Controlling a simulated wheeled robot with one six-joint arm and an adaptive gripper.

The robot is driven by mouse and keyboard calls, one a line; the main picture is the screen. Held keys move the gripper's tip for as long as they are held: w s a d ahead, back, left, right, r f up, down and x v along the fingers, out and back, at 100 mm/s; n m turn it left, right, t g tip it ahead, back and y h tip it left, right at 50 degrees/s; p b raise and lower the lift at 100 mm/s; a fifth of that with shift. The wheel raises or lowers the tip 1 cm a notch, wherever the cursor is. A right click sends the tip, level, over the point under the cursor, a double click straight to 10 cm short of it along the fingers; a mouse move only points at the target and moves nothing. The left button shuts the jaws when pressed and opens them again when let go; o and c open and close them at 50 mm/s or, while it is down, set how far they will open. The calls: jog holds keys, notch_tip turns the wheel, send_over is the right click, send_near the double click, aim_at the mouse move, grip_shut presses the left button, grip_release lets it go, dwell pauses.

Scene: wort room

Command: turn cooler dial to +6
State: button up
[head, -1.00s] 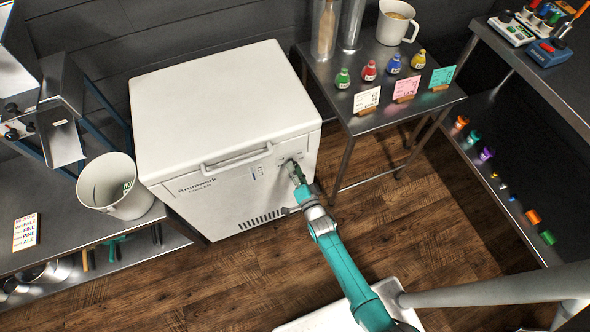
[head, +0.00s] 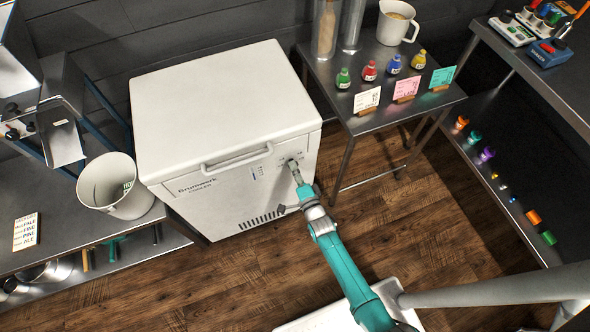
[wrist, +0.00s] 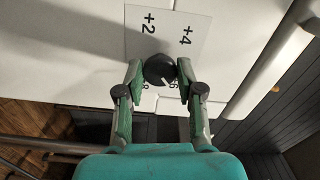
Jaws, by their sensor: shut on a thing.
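The white cooler (head: 215,105) stands against the back wall, its lid shut. Its black dial (wrist: 159,69) sits on a white label plate (wrist: 190,30) on the front face. The wrist view shows the marks +2 and +4, with a partly covered 6 and 8 on the near side. The dial's light pointer line aims toward the 6 side; the exact setting is hard to tell. My gripper (wrist: 160,82) is shut on the dial, one green finger on each side. In the head view, my gripper (head: 294,166) is at the cooler's upper right front and hides most of the dial.
The cooler's handle (head: 237,160) juts out left of the dial. A side table (head: 385,125) with small bottles and cards stands to the right. A white bucket (head: 113,187) stands on the left bench. The wooden floor before the cooler is clear.

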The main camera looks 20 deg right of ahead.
jog(key=o, duration=1.1)
jog(key=shift+o, duration=0.2)
jog(key=s, duration=1.2)
